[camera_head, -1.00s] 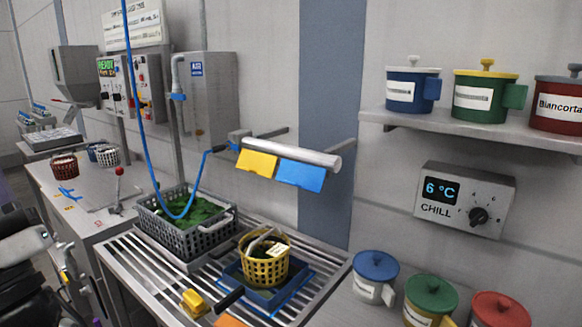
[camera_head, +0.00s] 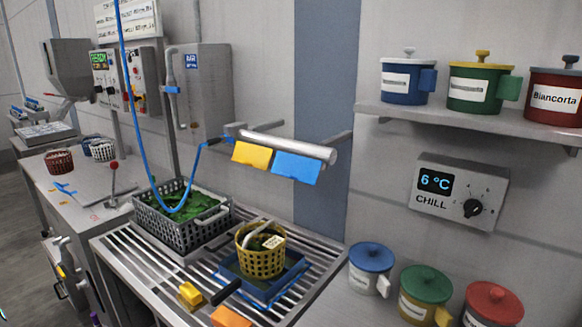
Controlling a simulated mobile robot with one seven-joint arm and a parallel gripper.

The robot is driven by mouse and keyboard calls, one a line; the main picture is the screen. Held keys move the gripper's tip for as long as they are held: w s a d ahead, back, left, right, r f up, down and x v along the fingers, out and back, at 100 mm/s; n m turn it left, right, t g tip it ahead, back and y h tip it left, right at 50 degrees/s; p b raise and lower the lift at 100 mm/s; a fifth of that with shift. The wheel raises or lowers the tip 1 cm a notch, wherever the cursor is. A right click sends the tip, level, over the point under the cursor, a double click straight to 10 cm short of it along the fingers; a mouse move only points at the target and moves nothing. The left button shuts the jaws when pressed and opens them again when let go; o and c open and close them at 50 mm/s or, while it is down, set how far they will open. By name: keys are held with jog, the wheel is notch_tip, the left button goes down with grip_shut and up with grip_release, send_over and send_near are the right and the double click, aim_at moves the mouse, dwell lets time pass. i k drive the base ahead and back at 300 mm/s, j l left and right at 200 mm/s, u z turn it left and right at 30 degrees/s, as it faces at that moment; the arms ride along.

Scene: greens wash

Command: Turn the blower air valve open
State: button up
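The blower is a silver bar (camera_head: 290,146) on the wall above the slatted rack, with a yellow flap (camera_head: 251,154) and a blue flap (camera_head: 296,167) hanging below it. A blue air hose (camera_head: 133,100) loops down and up to the bar's left end. A grey box with a blue AIR label (camera_head: 192,61) is on the wall to the left. A blue piece (camera_head: 172,90), perhaps the valve handle, sits across the pipe at this box's left side. I cannot tell whether the valve is open or shut. My gripper is not in view.
On the slatted rack (camera_head: 130,262) stand a grey crate of greens (camera_head: 165,232) and a yellow basket (camera_head: 262,262) in a blue tray (camera_head: 232,272). A yellow block (camera_head: 191,294) lies in front. Lidded pots (camera_head: 425,293) stand at right, below the CHILL panel (camera_head: 458,193).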

aim_at(173, 89)
jog(key=j+u, duration=0.1)
jog(key=j, duration=1.4)
jog(key=i+j+u, duration=0.1)
jog(key=i+j, duration=0.6)
jog(key=i, duration=0.2)
jog(key=i+l+u, duration=0.1)
jog(key=i+l, duration=0.15)
jog(key=i, duration=0.25)
